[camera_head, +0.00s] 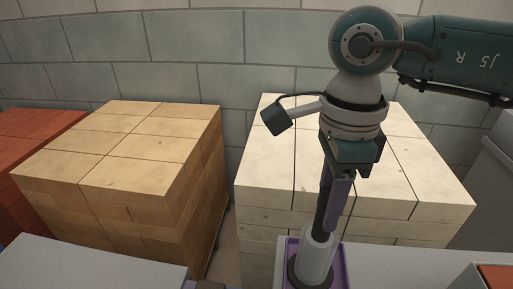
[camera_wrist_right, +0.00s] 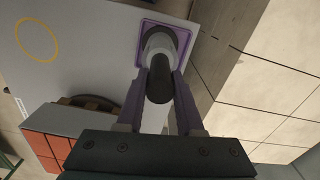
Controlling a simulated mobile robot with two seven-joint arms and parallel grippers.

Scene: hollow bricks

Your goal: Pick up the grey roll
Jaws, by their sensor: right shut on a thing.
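The grey roll (camera_head: 318,254) is a light grey upright cylinder at the bottom centre of the head view, with a darker part around its foot. It stands in or over a purple-rimmed tray (camera_head: 285,262). My right gripper (camera_head: 325,226) reaches down from above, its purple fingers shut on the roll. In the right wrist view, the roll (camera_wrist_right: 153,42) shows between the fingertips (camera_wrist_right: 160,66), with a dark rounded end towards the camera. Whether its foot touches the tray is hard to tell. My left gripper is not in view.
A pale brick stack (camera_head: 268,165) stands behind my right arm, and a tan brick stack (camera_head: 125,160) stands left of it. Red bricks (camera_head: 25,135) are at the far left. A grey surface (camera_head: 90,268) lies in front, largely bare. A tiled wall (camera_head: 215,50) closes the back.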

